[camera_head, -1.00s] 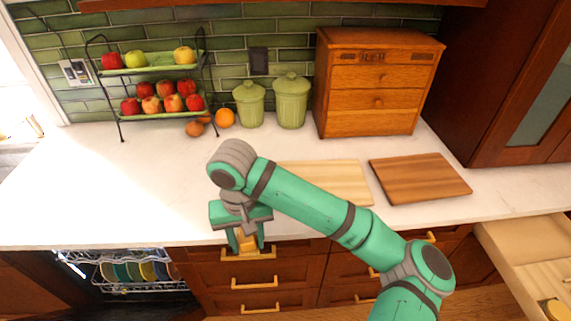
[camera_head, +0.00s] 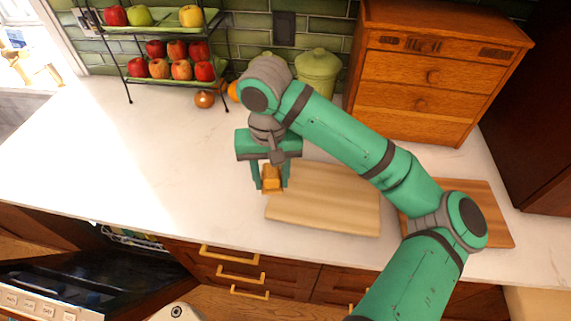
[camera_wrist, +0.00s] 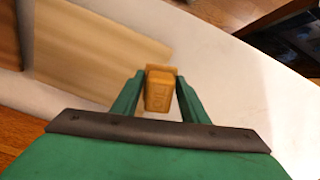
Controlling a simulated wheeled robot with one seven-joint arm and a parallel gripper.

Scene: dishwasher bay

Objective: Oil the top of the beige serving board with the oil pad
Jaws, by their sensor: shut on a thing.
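The beige serving board (camera_head: 330,205) lies flat on the white counter, partly behind my arm in the head view. In the wrist view the beige board (camera_wrist: 85,50) is at the upper left. My gripper (camera_head: 271,182) is shut on the oil pad (camera_head: 271,178), a small orange-yellow block. The pad also shows between the fingers in the wrist view (camera_wrist: 159,90). In the head view the pad is at the board's left edge; in the wrist view it is over the counter beside the board. I cannot tell its exact height.
A darker brown board (camera_head: 490,215) lies to the right. A wooden drawer box (camera_head: 430,75), a green canister (camera_head: 318,72), a two-tier fruit rack (camera_head: 165,80) and an onion (camera_head: 204,99) stand at the back. The counter's left side (camera_head: 130,150) is clear. The dishwasher door (camera_head: 90,280) is open below.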

